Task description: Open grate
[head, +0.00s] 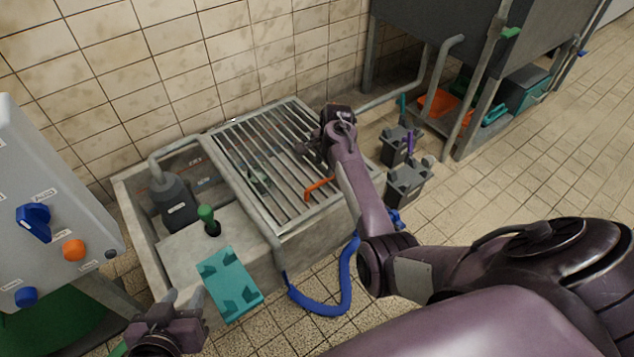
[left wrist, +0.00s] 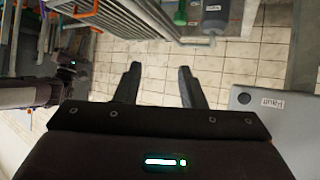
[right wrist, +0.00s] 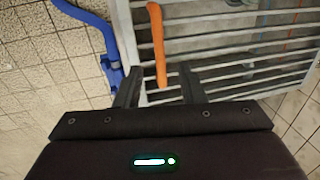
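The grey barred grate (head: 262,150) lies flat over the right part of a concrete basin. It also shows in the right wrist view (right wrist: 205,47). An orange handle (head: 319,187) is at the grate's near right side. My right gripper (head: 308,154) is over the grate's right side, near the handle. In the right wrist view my right gripper (right wrist: 159,88) is open, and the orange handle (right wrist: 157,40) reaches in between its fingers. I cannot tell whether they touch it. My left gripper (head: 180,300) is open and empty, low at the left by the basin's front.
A grey control panel (head: 50,190) with knobs stands at the left. A dark pump (head: 175,203), a green-handled item (head: 208,220) and a teal tray (head: 230,283) are at the basin's left part. A blue hose (head: 325,305) hangs in front. Grey containers (head: 405,180) stand right of the basin.

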